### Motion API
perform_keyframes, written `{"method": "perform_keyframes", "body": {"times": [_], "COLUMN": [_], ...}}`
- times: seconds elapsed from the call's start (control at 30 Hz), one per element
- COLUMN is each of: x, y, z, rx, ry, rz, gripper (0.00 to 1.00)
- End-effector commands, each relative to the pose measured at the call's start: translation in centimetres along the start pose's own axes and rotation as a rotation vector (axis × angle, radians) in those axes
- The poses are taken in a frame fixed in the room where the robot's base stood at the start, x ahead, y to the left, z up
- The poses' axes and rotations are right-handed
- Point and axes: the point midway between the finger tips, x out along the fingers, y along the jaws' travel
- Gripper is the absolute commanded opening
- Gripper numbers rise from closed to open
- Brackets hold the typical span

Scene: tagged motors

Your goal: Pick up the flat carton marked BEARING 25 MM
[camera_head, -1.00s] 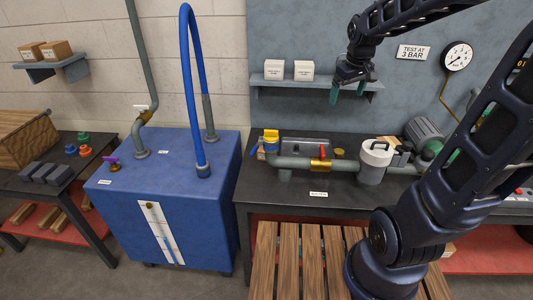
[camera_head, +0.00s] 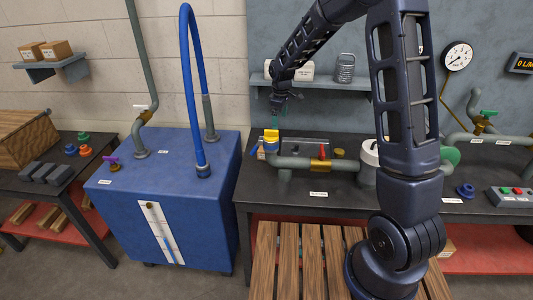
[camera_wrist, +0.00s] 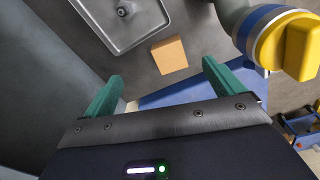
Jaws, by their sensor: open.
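No marking BEARING 25 MM is legible in any view. A small tan carton (camera_wrist: 169,55) lies on the dark bench in the wrist view, beside a grey metal basin, its face plain. My gripper (camera_head: 280,120) is open and empty above the left end of the bench, over the yellow cap. In the wrist view my green fingers (camera_wrist: 160,87) are spread apart, with the carton beyond them and nothing between them touching.
The yellow-capped pipe (camera_head: 271,136) stands close to the carton. The basin (camera_wrist: 118,25) lies alongside. A blue tank (camera_head: 165,195) with a tall hose is left of the bench. Brown cartons (camera_head: 45,50) sit on the left shelf.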

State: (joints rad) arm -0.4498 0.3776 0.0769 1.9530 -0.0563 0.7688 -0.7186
Motion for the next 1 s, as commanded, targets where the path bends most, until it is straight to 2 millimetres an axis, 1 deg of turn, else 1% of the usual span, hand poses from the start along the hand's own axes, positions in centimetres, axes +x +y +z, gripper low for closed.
{"method": "perform_keyframes", "body": {"times": [0.03, 0.1, 0.2, 0.3, 0.4, 0.53, 0.8, 1.0], "x": [1.6, 3.2, 5.0, 6.2, 6.8, 7.7, 11.4, 12.6], "y": [-0.2, -0.4, -0.8, -0.9, -1.1, -1.1, -1.3, -1.3], "z": [-1.3, -2.6, -4.1, -5.0, -5.3, -5.4, -5.3, -5.2], "rx": [-0.035, -0.075, -0.119, -0.147, -0.159, -0.162, -0.16, -0.16], "ry": [-0.007, -0.012, -0.017, -0.02, -0.022, -0.023, -0.023, -0.022], "rz": [-0.011, -0.021, -0.031, -0.037, -0.04, -0.042, -0.042, -0.041], "gripper": [0.94, 0.94, 0.94, 0.94, 0.94, 0.94, 0.94, 0.94]}}
